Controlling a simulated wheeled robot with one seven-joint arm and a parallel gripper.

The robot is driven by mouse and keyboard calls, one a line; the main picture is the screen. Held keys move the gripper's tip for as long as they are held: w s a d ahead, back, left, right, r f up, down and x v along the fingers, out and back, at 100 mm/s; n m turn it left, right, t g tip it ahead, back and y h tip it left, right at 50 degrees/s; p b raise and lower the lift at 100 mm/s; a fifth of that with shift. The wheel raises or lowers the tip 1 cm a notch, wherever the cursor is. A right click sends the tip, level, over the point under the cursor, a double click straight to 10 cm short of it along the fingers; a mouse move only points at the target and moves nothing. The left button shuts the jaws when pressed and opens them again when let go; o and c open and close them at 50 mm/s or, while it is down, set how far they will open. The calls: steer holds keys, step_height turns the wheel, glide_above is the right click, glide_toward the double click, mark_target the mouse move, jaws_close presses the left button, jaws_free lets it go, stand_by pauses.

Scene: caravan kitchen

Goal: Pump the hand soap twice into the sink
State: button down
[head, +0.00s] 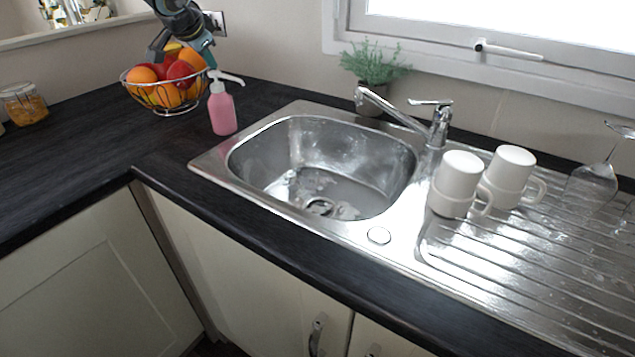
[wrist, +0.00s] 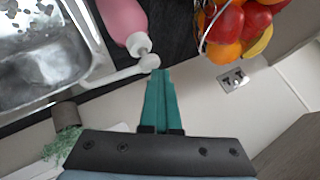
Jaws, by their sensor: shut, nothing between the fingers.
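The hand soap is a pink bottle (head: 222,112) with a white pump (head: 218,86). It stands upright on the dark worktop, just left of the steel sink (head: 205,162). Its nozzle points right in the head view, towards the back of the sink. In the wrist view the bottle (wrist: 122,18) is at the top, with its pump in front of my fingertips. My gripper (wrist: 158,74) is shut and empty, its teal fingers together beside the pump head. I cannot tell whether they touch it. The head view shows my gripper (head: 207,62) above and behind the bottle.
A wire fruit bowl (head: 125,85) stands close behind and left of the soap, near my gripper. A tap (head: 438,125), a potted plant (head: 372,65) and two white mugs (head: 458,180) are around the sink.

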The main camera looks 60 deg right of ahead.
mark_target(212, 75)
steer(key=shift+f, duration=0.15)
stand_by(0.4)
steer(key=shift+f+b, duration=0.4)
steer(key=shift+b, duration=0.1)
steer(key=shift+r, duration=0.1)
steer(key=shift+r+p, duration=0.3)
steer(key=shift+r, duration=0.15)
step_height(212, 75, up, 6)
steer(key=p, duration=0.5)
stand_by(0.9)
